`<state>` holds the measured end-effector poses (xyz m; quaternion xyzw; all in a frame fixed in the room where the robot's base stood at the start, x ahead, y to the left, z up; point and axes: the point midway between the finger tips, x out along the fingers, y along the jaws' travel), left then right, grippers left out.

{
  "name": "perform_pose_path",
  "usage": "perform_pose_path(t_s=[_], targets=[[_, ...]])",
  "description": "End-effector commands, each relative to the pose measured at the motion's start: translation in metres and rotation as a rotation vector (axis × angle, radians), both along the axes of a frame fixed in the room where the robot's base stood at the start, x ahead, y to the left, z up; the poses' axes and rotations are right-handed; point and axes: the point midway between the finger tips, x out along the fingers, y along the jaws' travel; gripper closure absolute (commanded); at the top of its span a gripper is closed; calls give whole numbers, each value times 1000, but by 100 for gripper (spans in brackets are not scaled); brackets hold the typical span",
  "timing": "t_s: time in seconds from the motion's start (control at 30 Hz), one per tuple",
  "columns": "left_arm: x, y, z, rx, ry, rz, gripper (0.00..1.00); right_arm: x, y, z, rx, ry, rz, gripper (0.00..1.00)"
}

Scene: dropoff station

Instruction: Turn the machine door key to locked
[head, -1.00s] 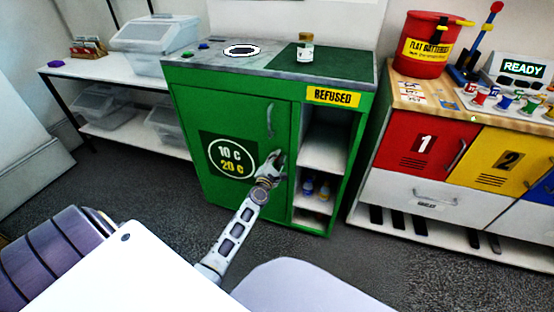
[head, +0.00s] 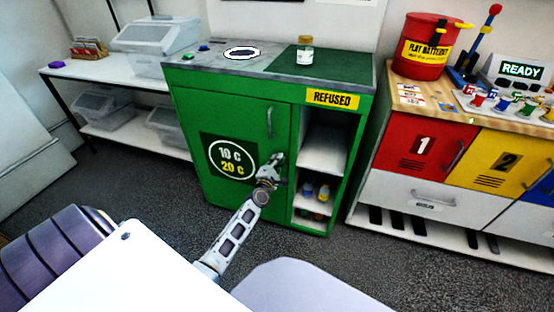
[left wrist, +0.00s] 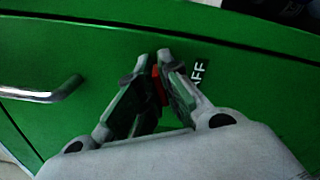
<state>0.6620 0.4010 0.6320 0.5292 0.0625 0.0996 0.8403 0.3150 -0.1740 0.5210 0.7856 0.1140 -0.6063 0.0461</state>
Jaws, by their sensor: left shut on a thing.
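The green machine (head: 190,110) stands in the middle of the head view, its door (head: 230,120) closed, with a "10 C 20 C" sign on it. My left gripper (head: 276,160) is at the door's right side, below the door handle (head: 269,122). In the left wrist view the gripper (left wrist: 160,72) is shut on a small red key (left wrist: 157,85) at the door face, mostly hidden between the fingers. A partly covered label ending in "AFF" (left wrist: 202,76) is beside it. The handle also shows in the left wrist view (left wrist: 45,97). My right gripper is not in view.
Open shelves marked "REFUSED" (head: 332,98) with small bottles are just right of the door. A jar (head: 305,50) stands on the machine's top. A red and yellow cabinet (head: 415,145) stands to the right. Grey floor (head: 330,262) lies between.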

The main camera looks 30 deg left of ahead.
Motion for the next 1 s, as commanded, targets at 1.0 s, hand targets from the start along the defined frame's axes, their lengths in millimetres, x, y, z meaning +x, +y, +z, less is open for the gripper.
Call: perform_pose_path(t_s=[1.0], targets=[[0,-1,-3,452,109,0,100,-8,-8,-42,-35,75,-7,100]])
